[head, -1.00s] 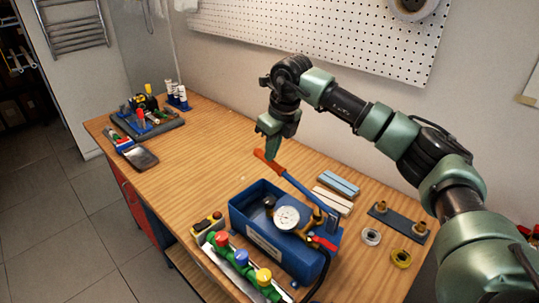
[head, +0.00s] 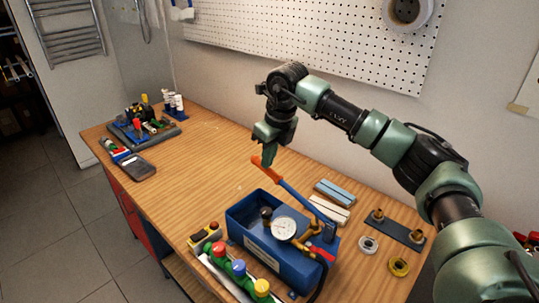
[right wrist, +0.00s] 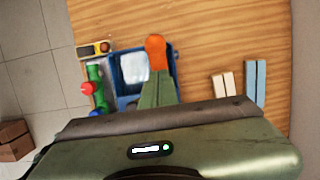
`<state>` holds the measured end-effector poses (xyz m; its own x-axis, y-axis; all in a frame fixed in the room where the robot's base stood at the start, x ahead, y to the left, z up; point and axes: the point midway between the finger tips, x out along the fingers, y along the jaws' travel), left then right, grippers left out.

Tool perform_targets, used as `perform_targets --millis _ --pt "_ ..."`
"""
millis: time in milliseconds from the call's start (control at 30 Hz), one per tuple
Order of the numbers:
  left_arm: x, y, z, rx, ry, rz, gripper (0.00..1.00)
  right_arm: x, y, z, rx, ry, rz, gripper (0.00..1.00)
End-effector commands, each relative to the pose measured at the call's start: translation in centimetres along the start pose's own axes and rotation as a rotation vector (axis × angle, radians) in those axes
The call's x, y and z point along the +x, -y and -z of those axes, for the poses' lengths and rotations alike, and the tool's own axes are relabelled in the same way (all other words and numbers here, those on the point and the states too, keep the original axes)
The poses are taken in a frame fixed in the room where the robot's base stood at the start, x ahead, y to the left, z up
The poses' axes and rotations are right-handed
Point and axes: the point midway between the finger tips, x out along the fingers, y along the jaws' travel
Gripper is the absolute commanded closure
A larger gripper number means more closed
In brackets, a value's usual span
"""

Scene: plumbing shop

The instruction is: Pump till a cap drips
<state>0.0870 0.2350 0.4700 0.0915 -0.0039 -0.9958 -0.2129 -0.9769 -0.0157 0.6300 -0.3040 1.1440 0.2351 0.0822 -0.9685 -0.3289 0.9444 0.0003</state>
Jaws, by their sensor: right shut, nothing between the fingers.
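A blue test pump (head: 245,243) stands on the bench with a round white gauge (head: 284,228) on it. It also shows in the right wrist view (right wrist: 118,80). Its lever, with an orange grip (head: 266,172), slants up to the left. My right gripper (head: 268,155) is shut and empty, fingers pointing down at the orange grip. In the right wrist view the fingertips overlap the grip (right wrist: 155,52); I cannot tell whether they touch. A green manifold in front carries red (head: 218,248), blue (head: 239,268) and yellow (head: 262,287) caps. No drip shows. My left gripper is out of view.
A tool tray (head: 147,134) is at the far left. The bench's middle is clear.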

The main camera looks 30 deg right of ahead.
Motion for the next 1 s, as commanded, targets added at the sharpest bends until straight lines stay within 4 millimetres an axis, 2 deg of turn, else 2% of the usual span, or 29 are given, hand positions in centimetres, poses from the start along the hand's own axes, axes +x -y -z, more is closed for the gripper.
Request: perform_targets --millis 33,533,767,1000 --pt "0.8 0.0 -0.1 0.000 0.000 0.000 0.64 1.2 0.0 0.3 0.000 -0.004 -0.001 1.00" --pt "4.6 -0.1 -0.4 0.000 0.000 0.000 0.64 7.8 0.0 0.9 -0.001 -0.006 0.000 1.00" --pt "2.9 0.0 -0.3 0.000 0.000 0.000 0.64 5.5 0.1 0.5 0.000 -0.002 0.001 1.00" --pt "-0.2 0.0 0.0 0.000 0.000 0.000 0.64 0.6 0.0 -0.1 -0.001 -0.002 0.000 1.00"
